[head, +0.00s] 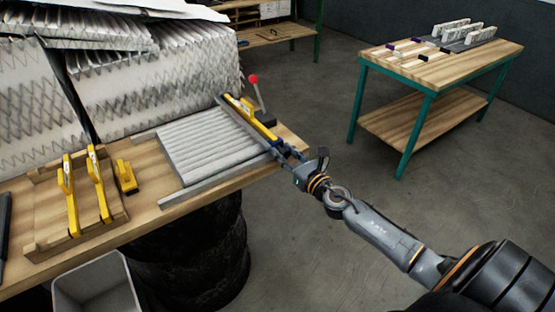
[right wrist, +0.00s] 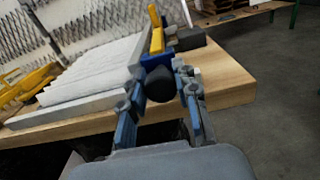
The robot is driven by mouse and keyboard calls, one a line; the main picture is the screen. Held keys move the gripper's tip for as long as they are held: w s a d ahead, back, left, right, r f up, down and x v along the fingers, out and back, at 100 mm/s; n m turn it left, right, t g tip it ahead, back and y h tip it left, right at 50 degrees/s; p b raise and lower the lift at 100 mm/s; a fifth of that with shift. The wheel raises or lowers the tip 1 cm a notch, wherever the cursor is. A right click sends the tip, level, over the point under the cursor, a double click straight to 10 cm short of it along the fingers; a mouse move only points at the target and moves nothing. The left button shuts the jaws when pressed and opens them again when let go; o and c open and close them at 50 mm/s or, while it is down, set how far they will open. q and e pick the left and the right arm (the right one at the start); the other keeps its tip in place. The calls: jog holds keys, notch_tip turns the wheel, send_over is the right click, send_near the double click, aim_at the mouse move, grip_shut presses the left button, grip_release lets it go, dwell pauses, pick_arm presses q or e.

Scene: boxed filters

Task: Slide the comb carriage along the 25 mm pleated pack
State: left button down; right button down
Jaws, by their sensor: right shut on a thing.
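The white pleated pack (head: 205,148) lies in a grey frame on the wooden bench. The comb carriage (head: 250,117), a yellow bar on a grey and blue body, lies across the pack's right end. My right gripper (head: 287,151) is at the carriage's near end. In the right wrist view its blue-padded fingers (right wrist: 160,98) are shut on a dark round knob (right wrist: 158,80) at the carriage's near end. The pack (right wrist: 88,72) lies left of the fingers there. The knob's far side is hidden. My left gripper is not in view.
A wooden rack (head: 35,247) at left holds yellow-handled combs (head: 97,180). A red-knobbed lever (head: 254,80) stands behind the carriage. Large pleated filters (head: 165,80) stand behind the bench. A grey bin (head: 95,285) is below. A second table (head: 440,66) stands back right across open floor.

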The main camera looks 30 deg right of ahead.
jog(key=shift+d, duration=0.2)
jog(key=c, duration=1)
grip_release()
jog(key=s, duration=1.2)
jog(key=shift+d, duration=0.2)
